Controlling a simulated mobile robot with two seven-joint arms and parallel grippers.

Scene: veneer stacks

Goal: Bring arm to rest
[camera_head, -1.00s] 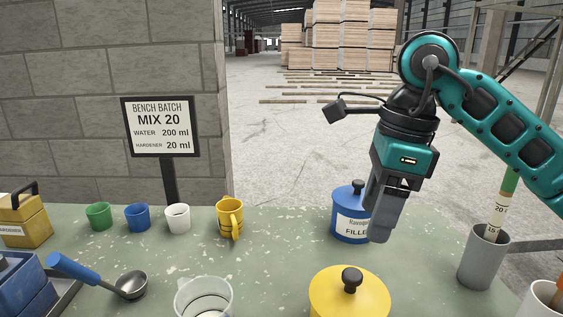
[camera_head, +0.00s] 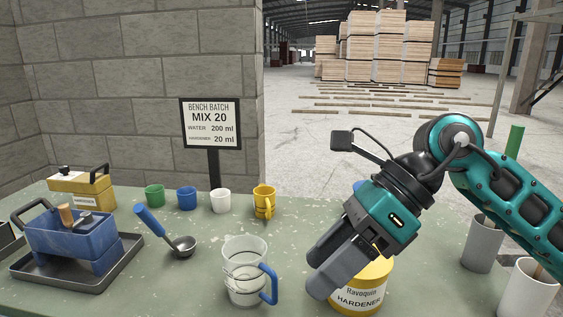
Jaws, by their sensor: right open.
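My right arm (camera_head: 510,200) comes in from the right with a teal wrist. Its gripper (camera_head: 315,268) is open, tilted down and to the left, with nothing seen between its fingers. In the picture it covers part of the yellow tub labelled HARDENER (camera_head: 360,298), whose lid is largely hidden; whether they touch I cannot tell. The gripper is right of the clear measuring jug with a blue handle (camera_head: 245,258). My left gripper is not in view.
A blue caddy (camera_head: 75,240) sits in a tray at left. A sign (camera_head: 211,122) stands behind.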

